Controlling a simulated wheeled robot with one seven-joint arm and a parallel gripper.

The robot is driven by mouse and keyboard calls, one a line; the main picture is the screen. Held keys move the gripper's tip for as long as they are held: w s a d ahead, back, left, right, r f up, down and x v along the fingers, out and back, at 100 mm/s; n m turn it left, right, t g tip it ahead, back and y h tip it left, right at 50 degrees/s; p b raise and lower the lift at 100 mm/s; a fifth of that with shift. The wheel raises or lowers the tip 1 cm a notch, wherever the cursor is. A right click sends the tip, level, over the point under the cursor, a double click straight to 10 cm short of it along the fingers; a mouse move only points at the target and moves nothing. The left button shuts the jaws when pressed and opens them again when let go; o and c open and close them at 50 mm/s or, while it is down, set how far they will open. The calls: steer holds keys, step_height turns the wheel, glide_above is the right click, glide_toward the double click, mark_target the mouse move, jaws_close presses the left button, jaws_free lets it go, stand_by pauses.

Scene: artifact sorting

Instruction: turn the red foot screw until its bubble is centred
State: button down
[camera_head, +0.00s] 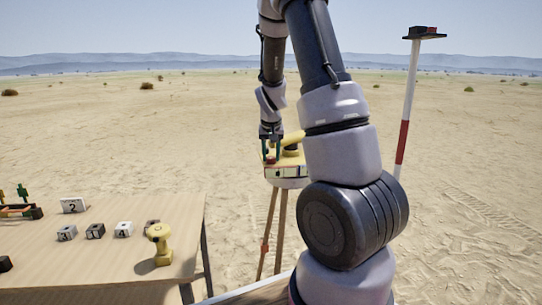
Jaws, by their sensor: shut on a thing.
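A yellow survey instrument (291,154) stands on a tripod (283,215) beyond the table, partly hidden behind my arm. Its pale base with a coloured front strip (288,172) faces me. My gripper (271,153) points down at the left side of the instrument, with its dark green fingers close together. The fingers are shut on a small red foot screw (270,159), of which little shows. The bubble is too small to make out from here.
A red-and-white pole (406,110) stands to the right. Open sand surrounds the tripod.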

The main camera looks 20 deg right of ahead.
steer(key=shift+c, duration=2.1)
jaws_free()
steer(key=v, duration=1)
steer(key=shift+s+r, duration=0.2)
steer(key=shift+r, duration=0.1)
steer(key=shift+a, duration=0.15)
